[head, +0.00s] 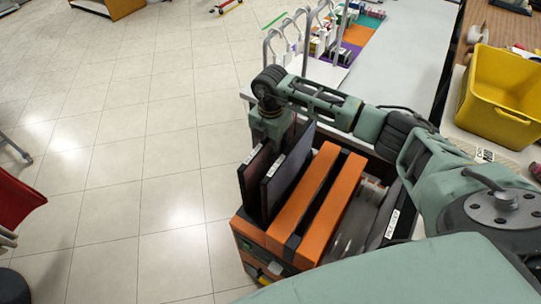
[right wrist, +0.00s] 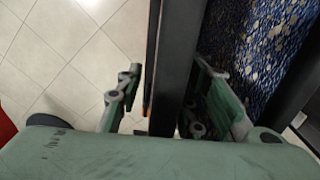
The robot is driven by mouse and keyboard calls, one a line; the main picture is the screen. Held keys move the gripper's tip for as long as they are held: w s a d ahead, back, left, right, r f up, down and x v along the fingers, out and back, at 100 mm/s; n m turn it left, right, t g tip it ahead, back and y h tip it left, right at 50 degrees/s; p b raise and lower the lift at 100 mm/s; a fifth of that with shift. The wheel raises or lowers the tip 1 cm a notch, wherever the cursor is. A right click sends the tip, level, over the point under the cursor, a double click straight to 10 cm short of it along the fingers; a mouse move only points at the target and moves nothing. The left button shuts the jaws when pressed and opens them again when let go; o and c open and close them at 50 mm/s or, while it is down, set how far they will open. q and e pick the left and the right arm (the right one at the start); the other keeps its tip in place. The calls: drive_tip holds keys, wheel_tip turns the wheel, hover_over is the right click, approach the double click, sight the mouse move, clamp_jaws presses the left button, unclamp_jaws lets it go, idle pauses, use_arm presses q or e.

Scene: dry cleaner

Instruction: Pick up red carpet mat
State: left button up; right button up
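Several flat mats or panels stand upright in an orange-and-black holder (head: 280,268) in the head view. The leftmost is a thin dark reddish-brown panel (head: 255,185), and a darker panel (head: 288,175) stands beside it. No mat face is clearly red. My right gripper (head: 272,135) points down over these panels, its fingertips largely hidden in the head view. In the right wrist view, its fingers (right wrist: 165,105) are apart on either side of a dark panel edge (right wrist: 175,60). A gap shows on the left side. A blue speckled carpet face (right wrist: 260,45) is to the right. My left gripper is not in view.
Two orange slabs (head: 305,195) stand right of the dark panels. A light counter (head: 405,40) with small boxes and metal hooks is behind. A yellow bin (head: 500,95) sits at right. A red chair (head: 15,200) is at left. The tiled floor (head: 150,130) is mostly clear.

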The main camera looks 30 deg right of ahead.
drive_tip(key=shift+f, duration=0.2)
clamp_jaws()
drive_tip(key=shift+r, duration=0.1)
